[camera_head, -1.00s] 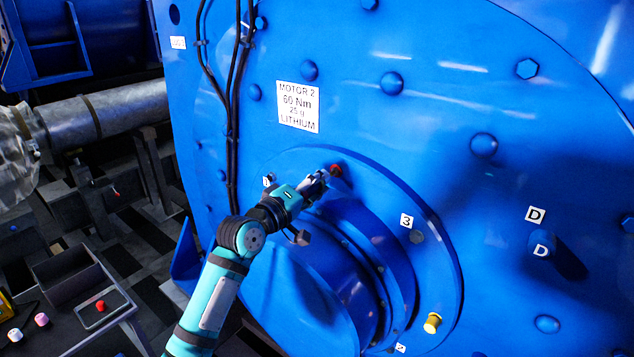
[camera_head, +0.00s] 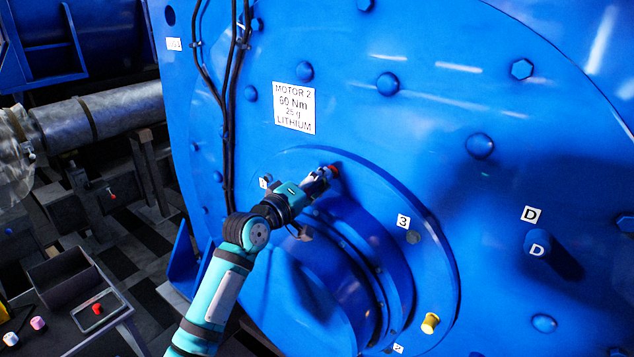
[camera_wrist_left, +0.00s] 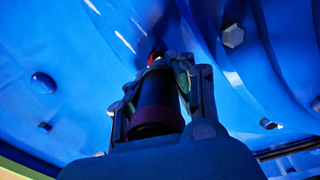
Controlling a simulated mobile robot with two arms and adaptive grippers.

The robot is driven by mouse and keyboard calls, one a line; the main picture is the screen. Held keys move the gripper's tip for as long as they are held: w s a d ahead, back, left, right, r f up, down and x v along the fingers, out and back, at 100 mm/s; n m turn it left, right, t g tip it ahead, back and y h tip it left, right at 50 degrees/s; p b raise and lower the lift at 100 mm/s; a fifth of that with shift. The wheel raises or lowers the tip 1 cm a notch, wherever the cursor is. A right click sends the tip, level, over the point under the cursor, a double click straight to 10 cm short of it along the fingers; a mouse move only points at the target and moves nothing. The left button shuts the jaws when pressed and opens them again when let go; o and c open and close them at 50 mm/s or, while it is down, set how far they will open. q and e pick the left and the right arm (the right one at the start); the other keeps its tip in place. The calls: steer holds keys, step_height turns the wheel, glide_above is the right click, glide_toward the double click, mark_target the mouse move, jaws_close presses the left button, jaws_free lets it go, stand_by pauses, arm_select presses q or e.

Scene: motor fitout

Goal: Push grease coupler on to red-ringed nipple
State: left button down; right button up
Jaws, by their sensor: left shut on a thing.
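My left gripper (camera_head: 322,176) is at the round bearing cover of the blue motor, close to the red-ringed nipple (camera_head: 335,170). In the left wrist view, my left gripper (camera_wrist_left: 160,85) is shut around a dark cylinder with a dark red band, the grease coupler (camera_wrist_left: 157,105). The coupler's far end points at the motor face, with a small red spot of the nipple (camera_wrist_left: 153,58) just beyond it. I cannot tell whether the coupler touches the nipple or is seated on it. My right gripper is not in view.
The motor (camera_head: 420,130) fills most of the view, with bolts and a label "MOTOR 2, 60 Nm, 25 g, LITHIUM" (camera_head: 294,107). A yellow cap (camera_head: 430,323) sits lower on the cover. Black cables (camera_head: 232,130) run down the left. A tray with a red cap (camera_head: 97,308) stands at lower left.

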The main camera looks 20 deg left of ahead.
arm_select(q)
steer(key=shift+w+d, duration=0.2)
steer(key=shift+w, duration=0.3)
steer(key=c, duration=1.1)
jaws_free()
steer(key=shift+o, duration=0.2)
steer(key=shift+s+a+f, duration=0.1)
steer(key=shift+s+a, duration=0.05)
steer(key=shift+s, duration=0.15)
steer(key=v, duration=1.1)
steer(key=shift+s, duration=0.15)
